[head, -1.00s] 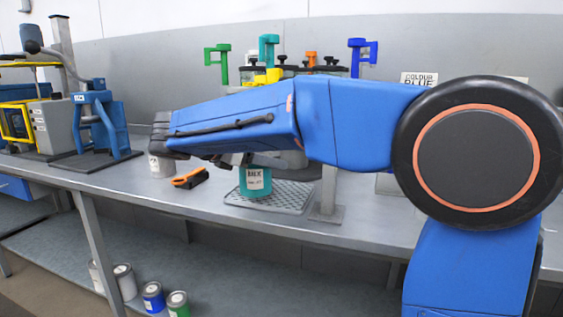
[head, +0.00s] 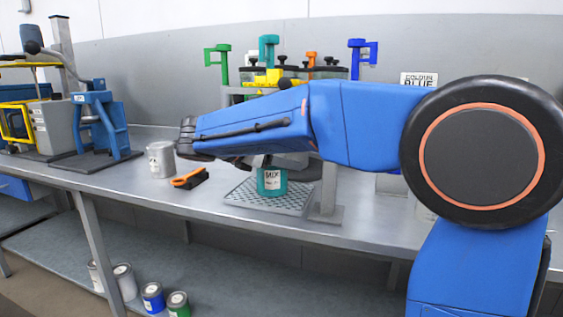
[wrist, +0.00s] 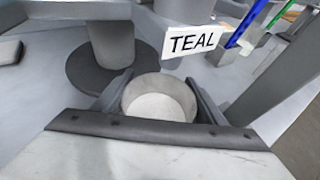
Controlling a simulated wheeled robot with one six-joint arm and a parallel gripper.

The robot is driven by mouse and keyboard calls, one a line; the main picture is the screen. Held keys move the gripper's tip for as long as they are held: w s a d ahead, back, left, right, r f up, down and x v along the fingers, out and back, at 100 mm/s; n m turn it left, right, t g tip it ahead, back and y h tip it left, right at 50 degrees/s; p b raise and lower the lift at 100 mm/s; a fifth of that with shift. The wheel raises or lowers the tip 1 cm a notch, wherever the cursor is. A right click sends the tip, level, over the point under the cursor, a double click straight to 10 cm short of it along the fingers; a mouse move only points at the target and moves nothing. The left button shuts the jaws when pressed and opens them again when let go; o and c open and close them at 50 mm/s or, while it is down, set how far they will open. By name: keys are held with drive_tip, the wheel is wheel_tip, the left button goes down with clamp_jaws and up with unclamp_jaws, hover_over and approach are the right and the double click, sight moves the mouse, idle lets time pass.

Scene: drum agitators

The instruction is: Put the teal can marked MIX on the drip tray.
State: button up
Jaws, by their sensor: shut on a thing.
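The teal can marked MIX (head: 271,182) is upright over the middle of the drip tray (head: 240,198), a grey perforated plate on the bench. I cannot tell for sure whether its base touches the tray. My gripper (head: 262,164) is shut on the can from above, partly hidden by my arm in the head view. In the wrist view my gripper (wrist: 162,92) has one finger on each side of the can (wrist: 158,108), whose pale round top shows.
A grey can (head: 160,160) and an orange-and-black tool (head: 189,179) lie left of the tray. A grey stand (head: 328,195) is close to its right. A TEAL card (wrist: 192,41) is near the gripper. Several cans (head: 153,297) stand on the lower shelf.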

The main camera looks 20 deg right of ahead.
drive_tip(key=o, duration=1.5)
drive_tip(key=shift+f, duration=0.1)
drive_tip(key=v, duration=1.2)
